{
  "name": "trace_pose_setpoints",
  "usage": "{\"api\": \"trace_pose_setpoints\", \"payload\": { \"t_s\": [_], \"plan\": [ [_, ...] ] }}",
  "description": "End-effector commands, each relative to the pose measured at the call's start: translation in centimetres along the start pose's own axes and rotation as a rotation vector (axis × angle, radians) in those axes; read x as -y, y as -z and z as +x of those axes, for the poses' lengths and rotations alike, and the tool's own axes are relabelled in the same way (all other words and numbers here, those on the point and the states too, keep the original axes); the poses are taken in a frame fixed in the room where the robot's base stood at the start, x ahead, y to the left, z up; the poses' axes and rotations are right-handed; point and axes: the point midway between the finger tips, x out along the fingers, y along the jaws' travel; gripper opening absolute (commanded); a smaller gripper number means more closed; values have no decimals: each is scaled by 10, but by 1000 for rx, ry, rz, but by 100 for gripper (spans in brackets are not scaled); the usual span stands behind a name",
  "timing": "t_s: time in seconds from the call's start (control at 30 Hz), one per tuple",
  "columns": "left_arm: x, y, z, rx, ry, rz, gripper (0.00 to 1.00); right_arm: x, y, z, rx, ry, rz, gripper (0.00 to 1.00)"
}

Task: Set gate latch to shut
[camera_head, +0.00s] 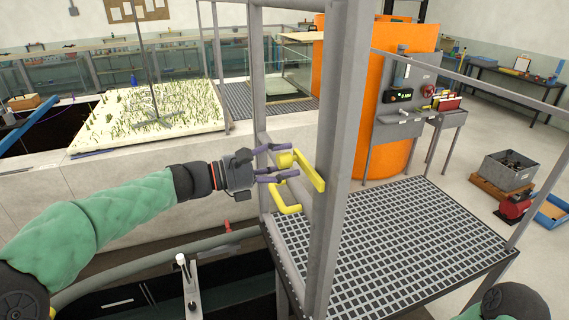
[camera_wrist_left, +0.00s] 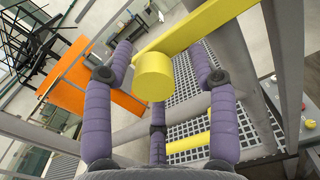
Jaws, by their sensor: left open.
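The gate latch (camera_head: 312,174) is a yellow bar with a round knob (camera_head: 285,159), mounted on the grey gate post (camera_head: 338,150). In the left wrist view the knob (camera_wrist_left: 153,78) shows its flat end towards me, and the bar slants away to the upper right. My left gripper (camera_head: 288,161) is open, with its purple fingers on either side of the knob. I see gaps between the knob and the fingers in the left wrist view (camera_wrist_left: 160,58). A yellow U-shaped handle (camera_head: 287,209) sits below the latch. My right gripper is out of view.
A grated platform (camera_head: 410,240) lies behind the post. A grey control panel (camera_head: 405,95) stands before an orange tank (camera_head: 345,60). A planted model bed (camera_head: 150,115) is at left. A white-topped lever (camera_head: 185,275) rises below my left forearm.

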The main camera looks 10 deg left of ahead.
Motion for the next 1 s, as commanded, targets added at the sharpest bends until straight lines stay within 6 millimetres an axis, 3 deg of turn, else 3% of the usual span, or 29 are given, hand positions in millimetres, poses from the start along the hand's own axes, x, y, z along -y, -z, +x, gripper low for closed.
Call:
{"api": "trace_pose_setpoints", "payload": {
  "t_s": [0.6, 1.0],
  "plan": [
    [0, 2, -103, -3, -2, -3, 58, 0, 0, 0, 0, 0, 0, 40],
    [2, 1, -116, -3, 3, -2, 58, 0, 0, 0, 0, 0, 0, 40]
  ]
}}
